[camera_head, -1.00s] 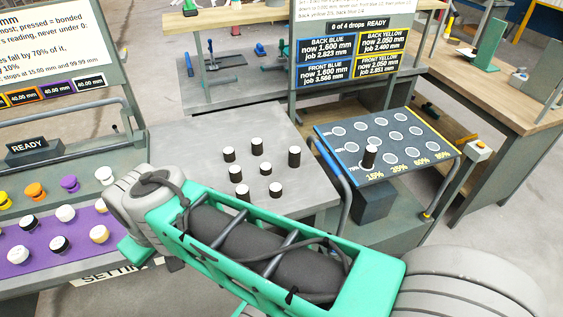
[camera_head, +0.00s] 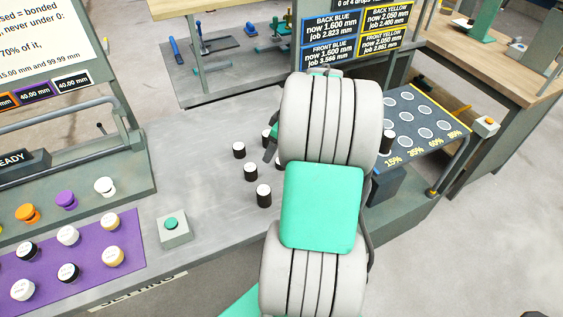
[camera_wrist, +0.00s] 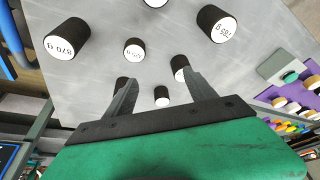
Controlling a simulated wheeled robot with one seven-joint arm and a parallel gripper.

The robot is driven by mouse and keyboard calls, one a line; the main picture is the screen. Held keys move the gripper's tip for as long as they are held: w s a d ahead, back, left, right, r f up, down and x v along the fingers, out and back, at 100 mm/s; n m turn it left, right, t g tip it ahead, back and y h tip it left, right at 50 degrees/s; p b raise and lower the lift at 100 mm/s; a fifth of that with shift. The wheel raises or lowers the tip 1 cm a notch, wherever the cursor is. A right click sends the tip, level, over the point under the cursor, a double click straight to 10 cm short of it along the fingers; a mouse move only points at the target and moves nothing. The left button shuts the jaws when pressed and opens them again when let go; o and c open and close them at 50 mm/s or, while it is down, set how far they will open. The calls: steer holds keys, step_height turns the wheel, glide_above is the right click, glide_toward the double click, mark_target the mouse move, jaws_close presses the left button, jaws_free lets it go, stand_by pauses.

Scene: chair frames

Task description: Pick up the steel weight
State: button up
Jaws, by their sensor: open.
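Several dark cylinders with white labelled tops stand on the grey metal table (camera_head: 205,150). In the head view, one stands nearest the front (camera_head: 264,196), with others behind it (camera_head: 250,172) (camera_head: 239,150). I cannot tell which is the steel weight. In the wrist view, one cylinder reads 870 g (camera_wrist: 68,42) and another seems to read 705 g (camera_wrist: 216,30); a smaller one (camera_wrist: 134,48) lies between them. My gripper (camera_wrist: 160,84) is open and empty above the table; a small white-topped cylinder (camera_wrist: 161,97) shows between its fingers. In the head view my arm hides most of the gripper.
A green button box (camera_head: 173,228) and a purple mat (camera_head: 95,240) with several knobs lie left. Display panels stand behind.

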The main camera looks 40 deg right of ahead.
steer(key=s+d+f, duration=0.2)
steer(key=d+f, duration=0.1)
steer(key=d, duration=0.2)
steer(key=shift+n+t, duration=0.3)
steer(key=p+x, duration=0.1)
steer(key=x, duration=0.6)
steer(key=shift+w+r+p, duration=0.1)
steer(key=shift+w+p, duration=0.3)
steer(key=shift+w, duration=0.05)
steer(key=shift+c, duration=0.4)
jaws_close()
steer(key=shift+r, duration=0.1)
